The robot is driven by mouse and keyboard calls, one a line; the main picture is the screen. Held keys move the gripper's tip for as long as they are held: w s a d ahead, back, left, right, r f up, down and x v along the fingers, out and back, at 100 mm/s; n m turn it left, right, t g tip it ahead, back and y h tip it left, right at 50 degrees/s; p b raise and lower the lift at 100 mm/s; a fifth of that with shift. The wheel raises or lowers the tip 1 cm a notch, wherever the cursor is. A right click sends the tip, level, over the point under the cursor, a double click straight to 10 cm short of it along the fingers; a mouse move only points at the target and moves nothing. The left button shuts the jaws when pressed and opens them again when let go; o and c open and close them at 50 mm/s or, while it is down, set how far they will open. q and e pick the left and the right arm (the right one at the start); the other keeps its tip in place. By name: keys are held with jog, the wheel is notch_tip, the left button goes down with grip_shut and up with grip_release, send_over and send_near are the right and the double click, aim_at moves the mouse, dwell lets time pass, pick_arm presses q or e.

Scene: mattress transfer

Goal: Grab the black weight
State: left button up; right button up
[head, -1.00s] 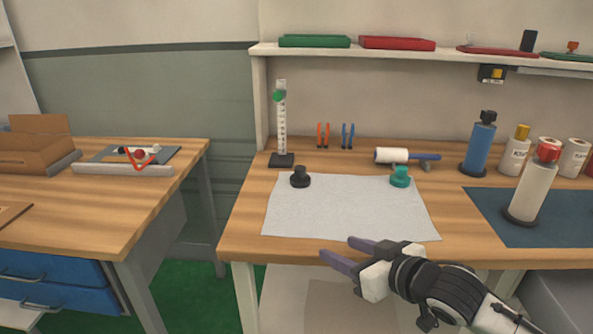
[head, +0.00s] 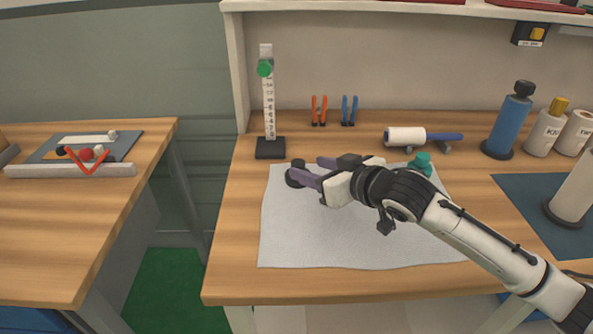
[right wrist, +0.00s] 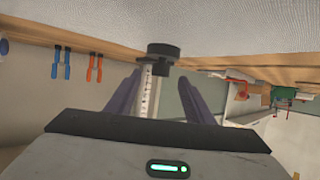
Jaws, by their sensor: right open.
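The black weight (head: 295,173) is at the back left corner of the white mattress sheet (head: 300,245), partly covered by my right gripper's fingers in the head view. My right gripper (head: 306,170) reaches in from the right with its purple fingers apart and empty. In the upside-down right wrist view, the black weight (right wrist: 163,50) lies just beyond the open fingertips (right wrist: 158,77), roughly centred between them. I cannot tell whether a finger touches it. My left gripper is not in view.
A height gauge (head: 268,105) with a black base stands close behind the weight. A teal weight (head: 422,162) sits beyond my right arm. Orange pliers (head: 319,110), blue pliers (head: 349,110) and a roller (head: 420,137) are at the back. The sheet's front is clear.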

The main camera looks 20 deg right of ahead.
aim_at(303, 166)
jog(key=shift+x, duration=3.05)
jog(key=shift+f, duration=0.1)
grip_shut()
